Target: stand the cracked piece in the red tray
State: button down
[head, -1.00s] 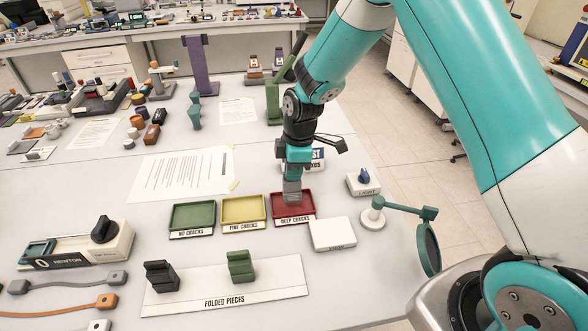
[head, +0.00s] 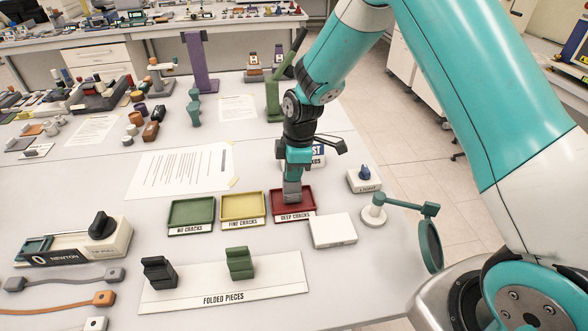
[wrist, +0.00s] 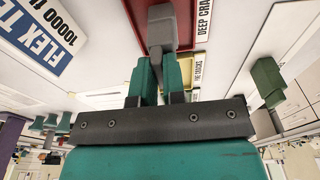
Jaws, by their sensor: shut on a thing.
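A grey piece (head: 292,190) is upright between the fingers of my gripper (head: 294,174), its lower end within the red tray (head: 309,203) labelled DEEP CRACKS. In the wrist view, the teal fingers (wrist: 159,75) are shut on the grey piece (wrist: 161,28), with the red tray (wrist: 134,12) behind it. I cannot tell whether the piece's bottom touches the tray floor. Any crack on it is too small to see.
The yellow tray (head: 243,206) and green tray (head: 191,212) stand to the left. A white box (head: 334,230) is close at the right front, with a magnifier stand (head: 374,215) beyond it. Black (head: 159,273) and green (head: 240,263) folded pieces stand on a white board in front.

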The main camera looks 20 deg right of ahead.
jog(key=shift+f, duration=0.4)
jog(key=c, duration=1.1)
grip_release()
notch_tip(320, 180, up, 18)
jog(key=d+b, duration=0.2)
jog(key=b, duration=0.1)
jog(key=shift+s+f+b, duration=0.2)
jog(key=shift+f+b, duration=0.05)
jog(key=shift+b, duration=0.1)
jog(key=s+a+m+y, duration=0.1)
jog(key=s+a+m, duration=0.1)
jog(key=s, duration=0.7)
jog(key=s+a+r+m+y, duration=0.1)
jog(key=s+m, duration=0.3)
jog(key=s, duration=0.5)
jog(key=s+a+r+m, duration=0.1)
jog(key=s+a+m, duration=0.1)
jog(key=s, duration=0.7)
jog(key=shift+s+a+r+m+y, duration=0.15)
jog(key=shift+s+a+m+y, duration=0.2)
jog(key=shift+a, duration=0.45)
